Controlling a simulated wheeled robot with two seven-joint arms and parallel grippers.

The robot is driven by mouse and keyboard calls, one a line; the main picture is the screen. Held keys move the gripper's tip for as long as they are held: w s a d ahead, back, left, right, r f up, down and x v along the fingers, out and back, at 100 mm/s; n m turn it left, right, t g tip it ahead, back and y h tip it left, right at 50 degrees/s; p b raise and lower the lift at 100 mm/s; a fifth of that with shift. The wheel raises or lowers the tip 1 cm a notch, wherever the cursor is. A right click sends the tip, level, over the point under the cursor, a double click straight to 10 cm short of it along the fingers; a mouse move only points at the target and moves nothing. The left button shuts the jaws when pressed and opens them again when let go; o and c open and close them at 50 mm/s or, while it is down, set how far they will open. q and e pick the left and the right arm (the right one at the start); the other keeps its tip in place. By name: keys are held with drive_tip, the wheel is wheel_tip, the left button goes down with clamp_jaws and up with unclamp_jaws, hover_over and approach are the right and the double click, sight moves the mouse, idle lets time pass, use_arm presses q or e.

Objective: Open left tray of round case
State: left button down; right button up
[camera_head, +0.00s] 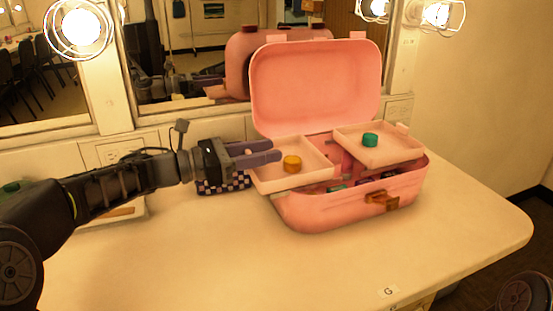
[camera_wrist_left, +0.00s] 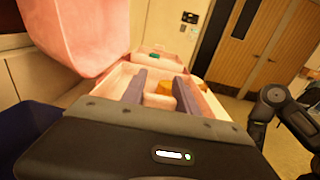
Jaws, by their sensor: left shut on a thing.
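The pink round case (camera_head: 325,212) stands on the counter with its lid (camera_head: 315,88) raised. The pale left tray (camera_head: 316,174) sits at the case's upper left and sticks out past its left rim. An orange round jar (camera_head: 292,164) stands in it. The right tray (camera_head: 385,157) is spread to the right, with a teal jar (camera_head: 370,140). My left gripper (camera_head: 272,155) is shut at the left tray's outer left side. In the left wrist view, its fingers (camera_wrist_left: 160,90) flank a pale part of the tray; the orange jar (camera_wrist_left: 183,94) is partly hidden. My right gripper is not in view.
A checkered item (camera_head: 224,184) lies under my left gripper. A mirror (camera_head: 190,50) and lit bulbs stand behind the case. The case's orange clasp (camera_head: 381,200) faces front. The counter (camera_head: 230,255) is clear in front, with a small "G" label (camera_head: 388,292).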

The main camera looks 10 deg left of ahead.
use_arm(q)
drive_tip(key=shift+s+a, duration=0.2)
drive_tip(key=shift+a, duration=0.2)
drive_tip(key=c, duration=0.9)
unclamp_jaws()
drive_tip(key=v, duration=0.7)
drive_tip(key=shift+s+a, duration=0.2)
drive_tip(key=shift+a, duration=0.05)
